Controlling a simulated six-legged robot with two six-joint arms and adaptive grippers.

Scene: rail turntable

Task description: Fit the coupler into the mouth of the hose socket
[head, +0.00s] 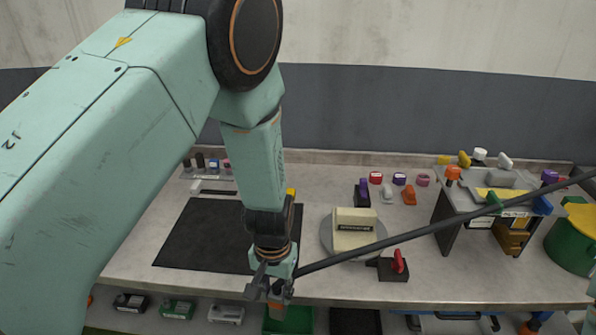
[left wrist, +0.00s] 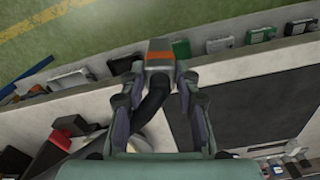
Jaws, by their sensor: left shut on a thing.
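My left gripper (head: 270,288) is shut on the coupler, near the front edge of the bench. The coupler (left wrist: 159,56) is a grey block with an orange band, on the end of a black hose (left wrist: 155,95); in the left wrist view it sticks out beyond the fingertips. In the head view the hose (head: 430,230) runs from the gripper up to the right, across the bench. A cream block (head: 352,222) with a dark label stands on a round grey turntable (head: 327,236), right of my gripper. I cannot make out the hose socket's mouth. My right gripper is not in view.
A black mat (head: 200,235) lies left of the gripper. A red-handled switch (head: 398,263) sits right of the turntable, close below the hose. A stand with coloured parts (head: 455,205) and a green pot (head: 570,250) are at the right.

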